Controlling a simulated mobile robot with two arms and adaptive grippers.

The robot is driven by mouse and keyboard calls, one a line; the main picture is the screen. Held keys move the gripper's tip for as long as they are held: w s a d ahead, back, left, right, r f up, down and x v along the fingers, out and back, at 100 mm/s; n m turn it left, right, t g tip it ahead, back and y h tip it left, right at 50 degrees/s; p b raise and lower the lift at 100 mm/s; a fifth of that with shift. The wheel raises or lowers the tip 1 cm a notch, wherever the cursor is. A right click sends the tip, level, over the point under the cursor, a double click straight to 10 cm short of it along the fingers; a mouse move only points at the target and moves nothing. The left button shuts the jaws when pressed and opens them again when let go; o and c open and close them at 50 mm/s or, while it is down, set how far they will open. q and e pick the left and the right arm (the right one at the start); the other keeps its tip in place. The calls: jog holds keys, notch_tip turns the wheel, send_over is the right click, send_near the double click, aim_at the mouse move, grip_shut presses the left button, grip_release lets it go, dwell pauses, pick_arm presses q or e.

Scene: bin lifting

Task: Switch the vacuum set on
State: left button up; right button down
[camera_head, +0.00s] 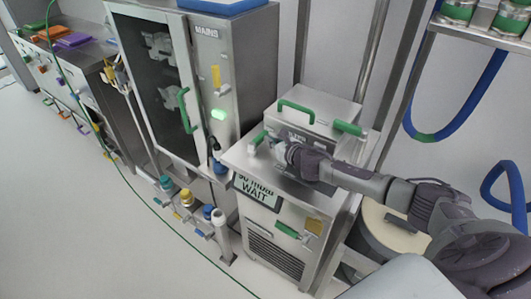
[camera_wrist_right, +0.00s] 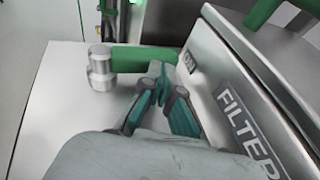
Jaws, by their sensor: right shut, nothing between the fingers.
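The vacuum set (camera_head: 262,240) is a steel cabinet at centre right in the head view. Its front display (camera_head: 257,190) reads 90 mbar and WAIT. A green lever (camera_head: 258,139) with a steel pivot sits on its top. The lever also shows in the wrist view (camera_wrist_right: 145,58), pointing from its pivot toward a small plate (camera_wrist_right: 190,62) that seems to read ON. My right gripper (camera_head: 277,145) is shut and empty over the top, beside the lever. In the wrist view its fingertips (camera_wrist_right: 160,80) are close to the lever's free end; I cannot tell whether they touch. My left gripper is out of view.
A steel box with a FILTER label (camera_wrist_right: 245,125) rises right beside my right gripper, with a green handle (camera_head: 297,104) on top. A MAINS cabinet (camera_head: 215,75) with a lit green lamp stands behind left. Several colored-capped fittings (camera_head: 187,197) stand left of the vacuum set.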

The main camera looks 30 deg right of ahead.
jog(key=shift+w+r, duration=0.1)
jog(key=shift+r, duration=0.05)
dwell(0.5)
jog(key=shift+r, duration=0.35)
notch_tip(320, 180, up, 9)
